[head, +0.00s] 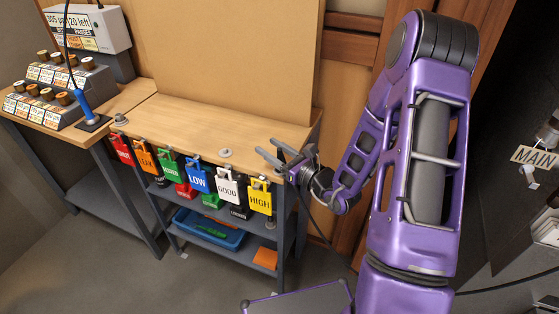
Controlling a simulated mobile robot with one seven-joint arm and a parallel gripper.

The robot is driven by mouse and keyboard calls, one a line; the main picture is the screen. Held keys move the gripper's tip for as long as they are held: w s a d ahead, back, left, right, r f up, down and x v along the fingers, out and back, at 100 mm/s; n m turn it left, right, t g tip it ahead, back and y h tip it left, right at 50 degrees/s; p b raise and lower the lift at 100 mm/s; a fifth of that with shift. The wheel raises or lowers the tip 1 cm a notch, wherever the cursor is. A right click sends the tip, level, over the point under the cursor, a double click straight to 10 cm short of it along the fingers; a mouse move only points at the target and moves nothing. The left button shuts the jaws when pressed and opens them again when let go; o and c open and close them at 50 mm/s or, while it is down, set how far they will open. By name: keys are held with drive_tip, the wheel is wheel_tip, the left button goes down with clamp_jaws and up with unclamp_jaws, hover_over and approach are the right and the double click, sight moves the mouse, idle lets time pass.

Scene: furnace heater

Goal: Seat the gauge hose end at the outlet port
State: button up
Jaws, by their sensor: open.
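My gripper (272,157) is open at the right end of the wooden bench, near its front edge. I see nothing between its fingers. I cannot make out the gauge hose end for certain. A thin dark line (318,228) hangs below my gripper by the wooden panel; I cannot tell whether it is the hose. The outlet port is not clearly recognisable. Dark equipment (520,110) with a MAIN label (535,156) and small pale fittings (528,172) stands at the far right, partly cut off and behind my arm.
Coloured tags (197,179) hang along the bench front (255,128). Small metal fittings (226,153) sit on the bench. A blue tray (208,232) is on the shelf below. At left are a labelled box (88,28), knob racks (40,105) and a blue cabled handle (83,102).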

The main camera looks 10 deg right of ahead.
clamp_jaws()
idle(0.5)
